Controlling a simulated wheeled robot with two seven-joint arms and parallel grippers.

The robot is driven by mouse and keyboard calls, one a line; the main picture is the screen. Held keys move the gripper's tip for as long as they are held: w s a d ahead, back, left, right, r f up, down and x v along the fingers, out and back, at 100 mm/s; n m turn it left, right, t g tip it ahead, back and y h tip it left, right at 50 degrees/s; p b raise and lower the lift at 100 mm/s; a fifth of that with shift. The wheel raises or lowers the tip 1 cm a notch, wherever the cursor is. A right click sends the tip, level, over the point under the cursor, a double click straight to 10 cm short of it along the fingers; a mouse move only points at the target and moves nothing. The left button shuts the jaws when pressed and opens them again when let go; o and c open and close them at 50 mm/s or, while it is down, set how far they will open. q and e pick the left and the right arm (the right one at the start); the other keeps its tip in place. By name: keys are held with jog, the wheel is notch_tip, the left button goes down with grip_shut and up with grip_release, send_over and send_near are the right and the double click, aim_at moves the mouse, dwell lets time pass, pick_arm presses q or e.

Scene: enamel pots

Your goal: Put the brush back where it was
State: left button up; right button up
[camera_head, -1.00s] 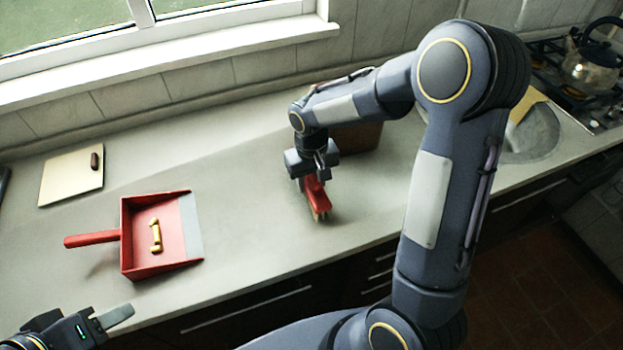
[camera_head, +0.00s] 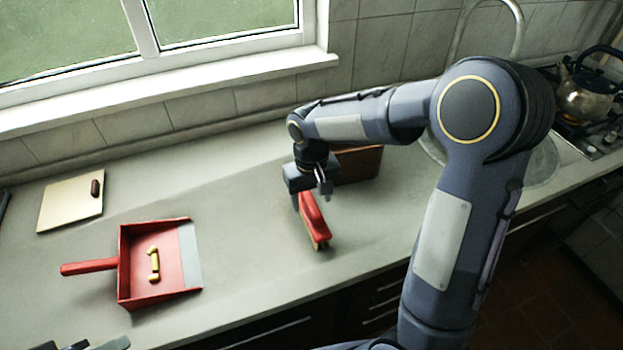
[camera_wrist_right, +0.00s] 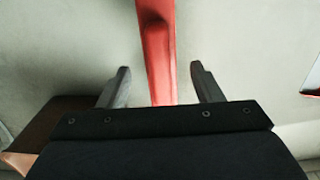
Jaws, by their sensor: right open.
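The red brush (camera_head: 314,220) with pale bristles rests on the grey counter, left of my right forearm. My right gripper (camera_head: 311,194) is open just above the rear end of its handle. In the right wrist view, the red handle (camera_wrist_right: 158,45) runs between the two spread fingers (camera_wrist_right: 160,72), with clear gaps on both sides.
A brown box (camera_head: 362,164) stands close behind my right gripper. A pale board (camera_head: 66,205) with a small brown item (camera_head: 95,188) lies at the left. The sink (camera_head: 543,165) and kettle (camera_head: 588,95) are at the right. Counter between dustpan and brush is clear.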

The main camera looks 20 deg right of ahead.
notch_tip(320, 180, up, 7)
jog(key=shift+r, duration=0.1)
jog(key=s+r+m+t+y, duration=0.1)
jog(key=s+t+y, duration=0.2)
jog(key=s, duration=1.7)
jog(key=t, duration=0.2)
jog(key=shift+s+a+t+y, duration=0.3)
jog(key=shift+s+a+y, duration=0.05)
jog(key=shift+y, duration=0.05)
